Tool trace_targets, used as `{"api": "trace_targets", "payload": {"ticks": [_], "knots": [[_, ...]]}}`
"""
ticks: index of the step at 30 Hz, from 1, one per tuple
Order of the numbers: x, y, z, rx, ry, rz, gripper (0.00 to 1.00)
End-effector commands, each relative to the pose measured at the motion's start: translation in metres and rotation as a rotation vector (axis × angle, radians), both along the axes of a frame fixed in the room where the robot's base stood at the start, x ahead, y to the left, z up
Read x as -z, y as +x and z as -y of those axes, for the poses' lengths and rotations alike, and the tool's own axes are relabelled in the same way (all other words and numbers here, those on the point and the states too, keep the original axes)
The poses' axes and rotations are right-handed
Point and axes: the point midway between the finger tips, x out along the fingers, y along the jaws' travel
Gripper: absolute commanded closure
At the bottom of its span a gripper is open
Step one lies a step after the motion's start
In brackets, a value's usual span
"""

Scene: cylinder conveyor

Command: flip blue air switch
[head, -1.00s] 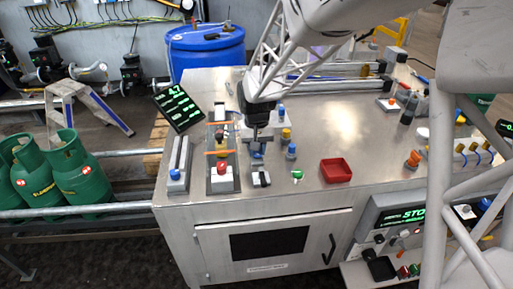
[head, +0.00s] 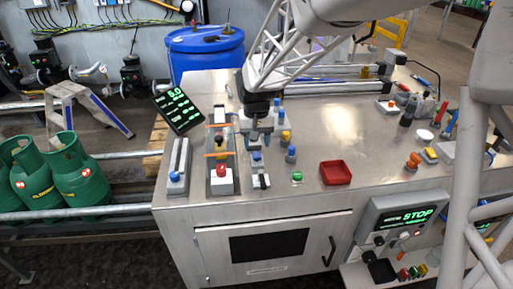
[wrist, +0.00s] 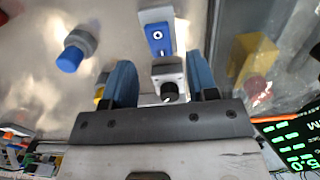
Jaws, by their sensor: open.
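The blue air switch (wrist: 158,38) is a blue rocker with a white ring mark on a pale grey plate, at the top centre of the wrist view. It also shows in the head view (head: 257,156), just in front of my gripper. My gripper (head: 257,142) points down over the metal table and is open. In the wrist view its two blue fingers (wrist: 161,82) stand apart, with a black knob on a grey box (wrist: 168,88) between them in the picture. The blue switch appears beyond the fingertips. I cannot tell any contact.
A blue knob (wrist: 75,52) stands left of the switch in the wrist view. A red button box (head: 221,176), a green button (head: 297,176) and a red tray (head: 335,172) are nearby in the head view. A tilted display (head: 179,107) stands at the table's left edge.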

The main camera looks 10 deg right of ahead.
Motion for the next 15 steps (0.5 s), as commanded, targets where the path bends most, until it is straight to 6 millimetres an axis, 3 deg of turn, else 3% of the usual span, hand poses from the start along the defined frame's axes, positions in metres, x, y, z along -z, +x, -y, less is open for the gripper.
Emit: {"api": "trace_targets", "payload": {"ticks": [6, 15], "knots": [[-0.027, 0.002, 0.000, 0.000, 0.000, 0.002, 0.47], [-0.039, 0.002, 0.000, 0.000, 0.000, 0.000, 0.47]]}}
